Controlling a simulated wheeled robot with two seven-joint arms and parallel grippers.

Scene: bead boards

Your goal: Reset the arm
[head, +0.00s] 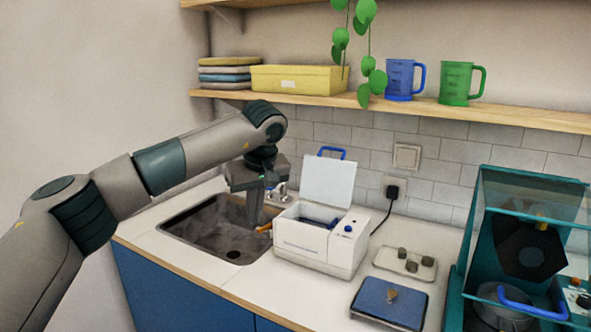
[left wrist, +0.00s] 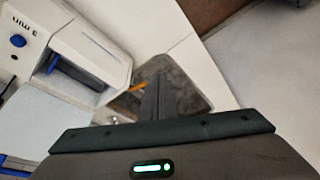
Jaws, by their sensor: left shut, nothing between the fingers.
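My left arm comes in from the left. Its gripper (head: 255,212) points down over the right part of the sink (head: 190,243), beside the white box machine. The fingers are together with nothing between them. In the left wrist view the shut fingers (left wrist: 156,97) show above the sink (left wrist: 180,85). My right gripper is in neither view.
The white machine (head: 308,252) has its lid up, close right of my gripper; an orange piece (head: 264,229) sticks out toward the sink. A tray (head: 388,262) with grey pieces, a blue plate (head: 378,309) and a teal hooded station (head: 462,265) stand rightward. A shelf (head: 300,106) hangs above.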

